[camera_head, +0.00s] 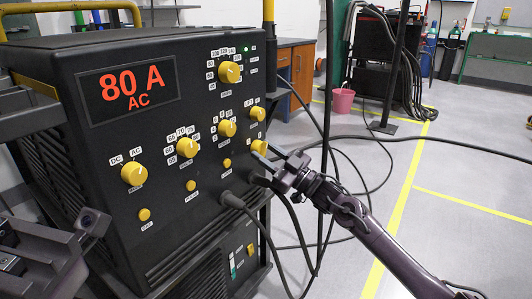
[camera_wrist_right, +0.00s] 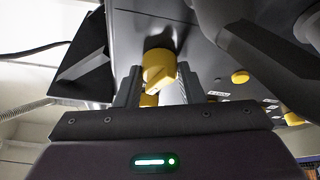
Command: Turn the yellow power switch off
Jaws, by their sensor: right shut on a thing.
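The yellow power switch (camera_head: 259,146) is a small knob at the lower right of the black machine's front panel, partly covered by my right gripper. My right gripper (camera_head: 268,158) reaches it from the lower right, shut on it. In the right wrist view the yellow switch (camera_wrist_right: 158,70) stands between the two dark fingers (camera_wrist_right: 152,90), its pointer ridge facing the camera. Its label cannot be read. A green lamp (camera_head: 254,49) glows at the panel's top right, and the red display (camera_head: 131,89) reads 80 A AC. My left gripper (camera_head: 45,255) is at the lower left, partly cut off, its jaw opening unclear.
Several other yellow knobs sit close by, including one just above (camera_head: 258,114) and one to the left (camera_head: 227,128). Dark cables (camera_head: 240,208) plug in below and hang to the floor. A pink bucket (camera_head: 343,100) stands behind. The floor at right is mostly clear.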

